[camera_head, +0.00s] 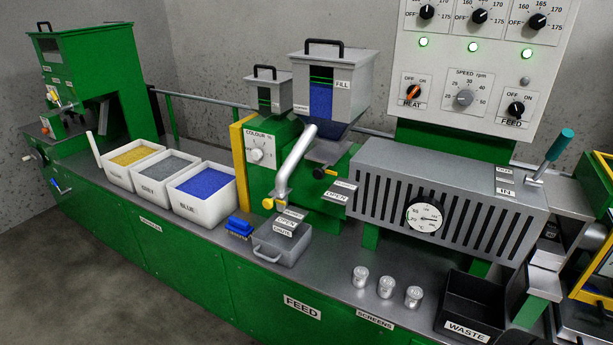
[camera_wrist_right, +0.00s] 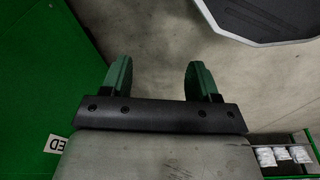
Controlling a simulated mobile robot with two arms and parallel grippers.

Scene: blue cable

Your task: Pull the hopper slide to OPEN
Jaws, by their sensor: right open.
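Neither gripper shows in the head view, and nothing of the hopper shows in the right wrist view.
A silver spout with a yellow knob (camera_head: 267,204) and its own OPEN label is left of the slide.

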